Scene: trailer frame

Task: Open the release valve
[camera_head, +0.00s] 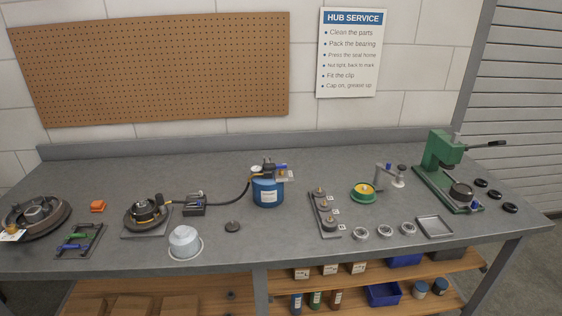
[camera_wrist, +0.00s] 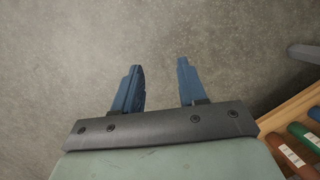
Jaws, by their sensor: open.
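A blue tank (camera_head: 268,192) stands upright near the middle of the bench in the head view. On its top are a white-faced gauge (camera_head: 256,170) and a dark fitting with a small blue-violet handle (camera_head: 280,166). I cannot tell for sure which part is the release valve or how its handle is set. A black hose (camera_head: 236,193) runs left from the tank to a dark boxy unit (camera_head: 195,204). My gripper (camera_wrist: 160,68) is open and empty in the wrist view, over bare floor. It is not in the head view, apart from the tank.
A green press (camera_head: 443,165) is at far right. A lower shelf with bottles (camera_wrist: 300,145) lies right of my gripper.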

